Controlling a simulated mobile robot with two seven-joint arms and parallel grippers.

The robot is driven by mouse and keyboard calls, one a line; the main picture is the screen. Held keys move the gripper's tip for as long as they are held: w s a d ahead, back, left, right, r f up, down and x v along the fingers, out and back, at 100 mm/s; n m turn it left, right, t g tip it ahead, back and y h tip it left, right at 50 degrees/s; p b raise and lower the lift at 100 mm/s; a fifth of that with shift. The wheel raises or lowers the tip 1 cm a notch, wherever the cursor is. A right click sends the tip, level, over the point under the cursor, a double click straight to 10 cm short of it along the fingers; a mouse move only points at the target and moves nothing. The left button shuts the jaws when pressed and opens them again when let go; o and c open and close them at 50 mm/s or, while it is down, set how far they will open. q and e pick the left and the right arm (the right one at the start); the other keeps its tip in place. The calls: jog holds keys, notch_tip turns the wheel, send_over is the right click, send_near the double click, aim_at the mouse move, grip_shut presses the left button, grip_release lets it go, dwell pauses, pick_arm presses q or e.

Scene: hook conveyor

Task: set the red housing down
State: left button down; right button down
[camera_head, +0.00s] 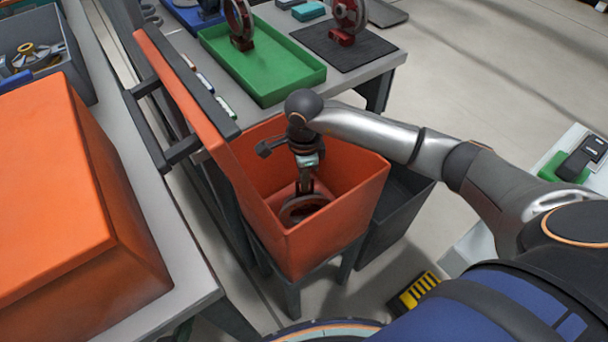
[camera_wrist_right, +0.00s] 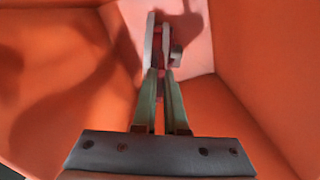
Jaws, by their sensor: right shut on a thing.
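My right gripper (camera_head: 306,184) reaches down into an orange bin (camera_head: 345,208). It is shut on a red housing (camera_head: 303,209), a ring-shaped part with a grey rim, low inside the bin. In the right wrist view the two fingers (camera_wrist_right: 160,88) close on the housing (camera_wrist_right: 157,48), which is seen edge-on against the orange walls. I cannot tell whether it touches the bin floor. My left gripper is not in view.
Similar red parts stand on a green tray (camera_head: 262,72) and a black mat (camera_head: 349,54) on the table behind. A dark bin (camera_head: 399,205) stands right of the orange bin. A large orange box (camera_head: 55,190) fills the left.

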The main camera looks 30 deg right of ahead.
jog(key=c, duration=1.3)
grip_release()
jog(key=o, duration=0.3)
jog(key=shift+o, duration=0.2)
notch_tip(320, 180, up, 12)
jog(key=shift+p, duration=0.35)
